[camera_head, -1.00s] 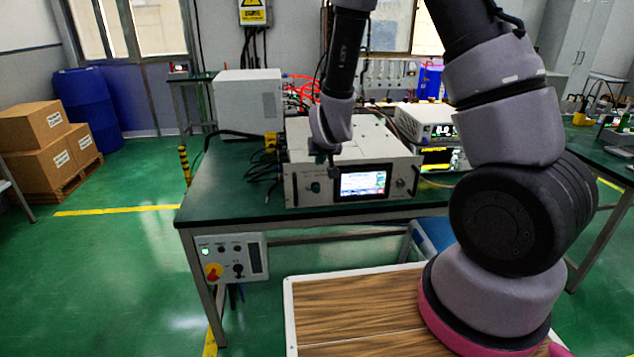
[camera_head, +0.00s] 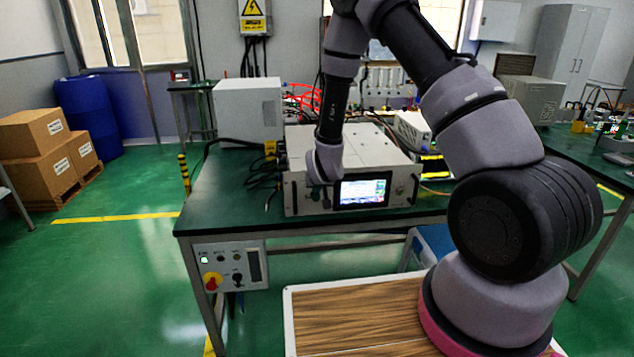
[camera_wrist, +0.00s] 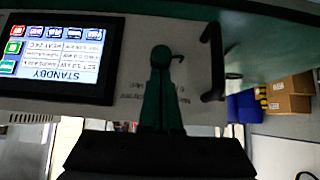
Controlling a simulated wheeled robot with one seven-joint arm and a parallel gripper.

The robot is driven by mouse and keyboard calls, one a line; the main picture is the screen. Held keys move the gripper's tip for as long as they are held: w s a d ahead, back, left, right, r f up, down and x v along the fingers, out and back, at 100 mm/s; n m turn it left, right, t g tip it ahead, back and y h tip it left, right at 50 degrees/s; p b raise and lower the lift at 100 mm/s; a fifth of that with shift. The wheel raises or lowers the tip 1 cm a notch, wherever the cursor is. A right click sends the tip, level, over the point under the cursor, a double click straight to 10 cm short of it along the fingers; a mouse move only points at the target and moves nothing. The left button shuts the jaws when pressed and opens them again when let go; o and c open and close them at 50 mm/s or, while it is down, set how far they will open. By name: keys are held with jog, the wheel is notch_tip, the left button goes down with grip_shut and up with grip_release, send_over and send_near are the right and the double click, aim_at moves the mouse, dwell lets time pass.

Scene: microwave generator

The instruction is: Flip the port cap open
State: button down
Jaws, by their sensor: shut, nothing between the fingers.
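The generator (camera_head: 300,197) is a white box on the green bench, with a lit screen (camera_head: 362,192) on its front; the screen reads STANDBY upside down in the wrist view (camera_wrist: 60,62). The port cap (camera_wrist: 161,56) seems to be the small dark round piece beside the screen, with a thin hook at its side. My gripper (camera_wrist: 162,84) is shut and empty, its fingertips right at the cap. I cannot tell whether they touch it. In the head view my wrist covers the port area.
A dark handle (camera_wrist: 213,62) stands out from the panel near the cap. Cables (camera_head: 262,180) lie left of the generator. A white cabinet (camera_head: 248,110) stands behind, at the left. A control box (camera_head: 230,265) hangs on the bench front.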

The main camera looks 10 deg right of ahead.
jog(key=shift+f, duration=0.15)
jog(key=shift+d+f+m+y, duration=0.6)
jog(key=shift+d+y, duration=0.05)
jog(key=shift+y, duration=0.45)
jog(key=shift+d+f, duration=0.1)
jog(key=shift+f, duration=0.1)
jog(key=shift+r, duration=0.8)
jog(key=shift+r, duration=0.1)
